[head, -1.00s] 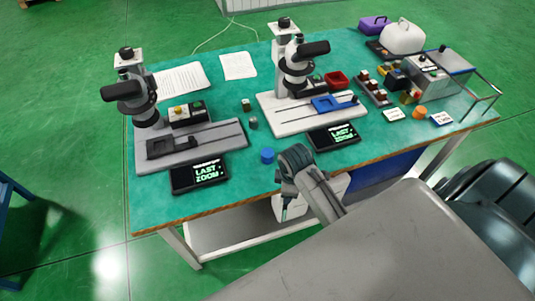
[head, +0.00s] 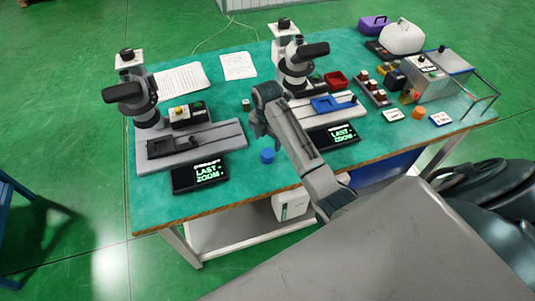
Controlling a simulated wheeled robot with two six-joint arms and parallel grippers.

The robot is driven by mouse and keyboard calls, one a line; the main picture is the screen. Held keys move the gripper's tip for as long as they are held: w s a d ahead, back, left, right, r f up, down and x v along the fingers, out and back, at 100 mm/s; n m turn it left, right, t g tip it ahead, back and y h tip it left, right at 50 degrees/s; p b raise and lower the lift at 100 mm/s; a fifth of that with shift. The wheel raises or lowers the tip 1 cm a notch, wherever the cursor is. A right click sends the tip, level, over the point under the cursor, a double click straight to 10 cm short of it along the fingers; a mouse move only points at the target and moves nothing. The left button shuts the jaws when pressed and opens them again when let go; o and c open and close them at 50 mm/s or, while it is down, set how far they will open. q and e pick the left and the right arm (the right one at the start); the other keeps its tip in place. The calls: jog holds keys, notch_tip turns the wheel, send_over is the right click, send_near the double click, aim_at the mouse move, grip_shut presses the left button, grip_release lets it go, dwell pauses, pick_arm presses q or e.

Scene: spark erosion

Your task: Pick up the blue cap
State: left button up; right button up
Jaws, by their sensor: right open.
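The blue cap (head: 267,156) is a small round piece on the teal table top (head: 235,183), between the two microscopes and near the front edge. My right gripper (head: 257,131) hangs from an arm coming in from the lower right. It is open and empty, just behind and above the cap in the picture, apart from it. Its fingers are small and partly hidden by the wrist. My left gripper is not in view.
The left microscope (head: 147,113) and right microscope (head: 296,66) stand on either side, each with a dark display before it, left (head: 199,176) and right (head: 333,137). A small dark green block (head: 246,105) sits behind the gripper. An orange piece (head: 418,112) lies at the right.

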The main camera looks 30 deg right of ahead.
aim_at(268, 152)
notch_tip(268, 152, down, 3)
jog(key=shift+r+p, duration=0.2)
jog(key=shift+p, duration=0.1)
jog(key=shift+f+p, duration=0.3)
jog(key=shift+f, duration=0.05)
notch_tip(268, 152, down, 4)
jog(key=shift+r+p, duration=0.25)
jog(key=shift+p, duration=0.5)
jog(key=shift+d+f, duration=0.1)
jog(key=shift+f, duration=0.4)
jog(key=c, duration=1)
